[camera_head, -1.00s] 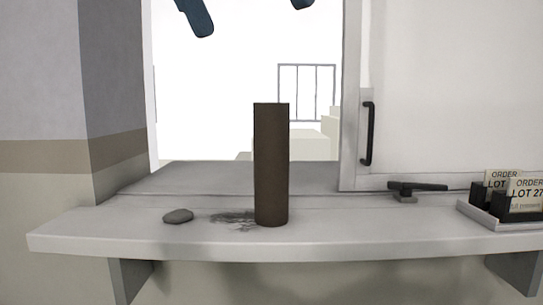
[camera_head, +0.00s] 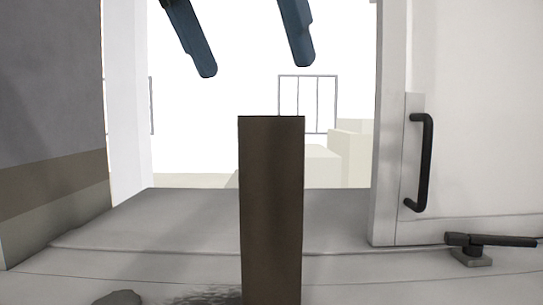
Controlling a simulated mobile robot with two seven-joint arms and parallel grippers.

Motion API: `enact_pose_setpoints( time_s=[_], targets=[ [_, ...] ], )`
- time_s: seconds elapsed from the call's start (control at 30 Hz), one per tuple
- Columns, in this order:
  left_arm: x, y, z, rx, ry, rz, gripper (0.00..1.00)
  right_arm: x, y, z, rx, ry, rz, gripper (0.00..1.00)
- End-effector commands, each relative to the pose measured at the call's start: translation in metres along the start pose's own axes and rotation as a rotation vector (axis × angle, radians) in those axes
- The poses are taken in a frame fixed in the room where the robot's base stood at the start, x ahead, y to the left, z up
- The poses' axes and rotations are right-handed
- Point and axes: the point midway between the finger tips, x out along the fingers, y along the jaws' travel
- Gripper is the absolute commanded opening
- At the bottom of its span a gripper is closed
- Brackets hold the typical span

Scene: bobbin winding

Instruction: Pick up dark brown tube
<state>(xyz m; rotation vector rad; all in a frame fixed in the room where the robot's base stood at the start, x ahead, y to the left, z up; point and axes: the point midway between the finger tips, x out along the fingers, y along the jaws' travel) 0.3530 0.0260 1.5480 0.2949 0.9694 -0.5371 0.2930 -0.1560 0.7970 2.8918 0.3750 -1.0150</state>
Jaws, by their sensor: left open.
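The dark brown tube (camera_head: 271,215) stands upright on the grey counter, in the middle of the head view; its base is at the lower edge of the picture. My left gripper (camera_head: 255,69) shows as two blue fingers coming down from the top edge. They are spread wide apart with nothing between them. The fingertips appear above the tube's top end, apart from it in the picture. My right gripper does not show.
A grey stone (camera_head: 118,298) and a dark smudge (camera_head: 205,294) are on the counter (camera_head: 130,222) left of the tube. At right are a sliding panel with a black handle (camera_head: 422,162) and a black lever-like tool (camera_head: 489,241). A wall stands at far left.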

Motion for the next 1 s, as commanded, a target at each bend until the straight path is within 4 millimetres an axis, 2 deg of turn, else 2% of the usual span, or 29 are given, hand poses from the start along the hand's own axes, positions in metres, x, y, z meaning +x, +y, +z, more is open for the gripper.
enact_pose_setpoints(
  time_s=[0.1, 0.37, 0.63, 0.93, 1.0],
  targets=[
    [0.021, 0.0, 0.0, 0.001, 0.001, 0.0, 0.87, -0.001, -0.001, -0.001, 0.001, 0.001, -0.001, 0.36],
    [0.04, 0.0, 0.0, -0.001, 0.001, -0.001, 0.87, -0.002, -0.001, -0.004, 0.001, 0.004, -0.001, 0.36],
    [0.079, 0.0, -0.002, 0.0, 0.002, 0.0, 0.87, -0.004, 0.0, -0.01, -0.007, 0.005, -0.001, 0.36],
    [0.086, -0.001, -0.002, 0.0, 0.0, -0.001, 0.87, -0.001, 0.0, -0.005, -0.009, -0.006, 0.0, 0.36],
    [0.086, -0.001, -0.002, 0.0, 0.0, -0.002, 0.83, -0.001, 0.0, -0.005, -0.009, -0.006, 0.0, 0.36]
  ],
)
